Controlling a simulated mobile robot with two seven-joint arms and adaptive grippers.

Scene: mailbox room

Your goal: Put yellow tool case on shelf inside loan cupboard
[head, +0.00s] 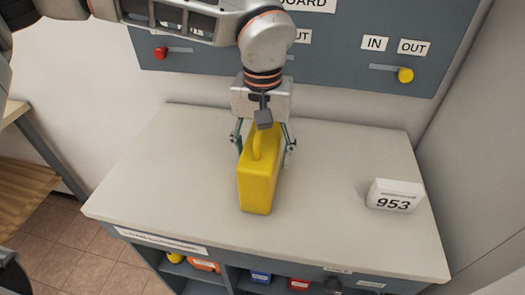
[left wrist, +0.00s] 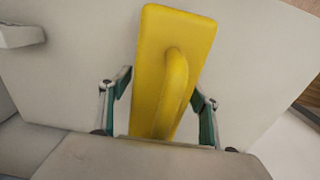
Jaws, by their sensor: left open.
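The yellow tool case (head: 257,187) stands upright on the grey counter top, its handle on top. In the left wrist view the case (left wrist: 160,70) lies between my open fingers. My left gripper (head: 264,148) comes down from above, with one finger on each side of the case; a gap shows beside the case in the left wrist view, where the gripper (left wrist: 160,105) is also seen. The loan cupboard may be the shelved unit under the counter (head: 140,150), but its label (head: 160,241) is too small to read. My right gripper is not in view.
Open compartments below hold a red-orange item (head: 203,264), a blue item (head: 261,277) and a red item (head: 298,284). A grey board (head: 340,45) with sliders hangs behind. The left counter area is clear.

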